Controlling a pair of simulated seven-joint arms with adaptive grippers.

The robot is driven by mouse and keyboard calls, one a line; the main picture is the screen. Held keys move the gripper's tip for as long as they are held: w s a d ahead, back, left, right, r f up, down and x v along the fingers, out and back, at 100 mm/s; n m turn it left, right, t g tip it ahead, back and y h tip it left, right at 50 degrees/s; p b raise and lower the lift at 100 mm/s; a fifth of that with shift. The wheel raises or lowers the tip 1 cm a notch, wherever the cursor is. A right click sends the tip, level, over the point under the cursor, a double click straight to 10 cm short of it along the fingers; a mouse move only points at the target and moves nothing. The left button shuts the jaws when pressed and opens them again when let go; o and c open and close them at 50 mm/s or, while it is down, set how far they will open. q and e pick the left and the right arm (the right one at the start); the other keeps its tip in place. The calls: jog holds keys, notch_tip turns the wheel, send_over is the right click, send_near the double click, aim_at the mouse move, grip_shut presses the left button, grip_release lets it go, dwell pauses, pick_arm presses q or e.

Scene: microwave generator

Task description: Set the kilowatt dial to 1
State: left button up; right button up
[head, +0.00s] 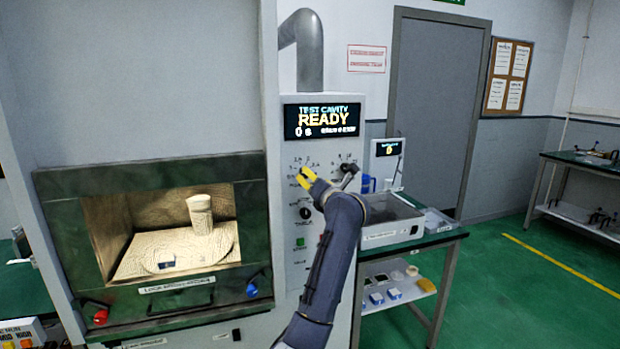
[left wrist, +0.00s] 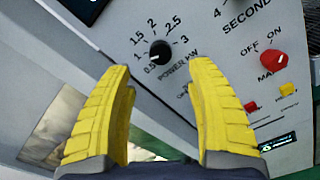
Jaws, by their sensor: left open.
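The kilowatt dial (left wrist: 160,51) is a black round knob on the pale panel in the left wrist view. Its scale runs from 0.5 to 3 and reads POWER KW. Its white mark points to the lower left, by 0.5. My left gripper (left wrist: 160,70) has yellow fingers, open and empty, one to each side of the dial's line; the dial shows beyond the gap, and I see no contact. In the head view my left gripper (head: 306,178) is in front of the control panel (head: 290,275) and hides the dial. My right gripper is in neither view.
A red OFF/ON knob (left wrist: 273,60) is right of the dial, with a red button (left wrist: 250,107) and yellow button (left wrist: 287,89) below. A READY screen (head: 321,121) tops the panel. The cavity door (head: 150,165) is left; a bench (head: 440,238) stands right.

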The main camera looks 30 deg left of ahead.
pick_arm(q)
jog(key=shift+v, duration=1.4)
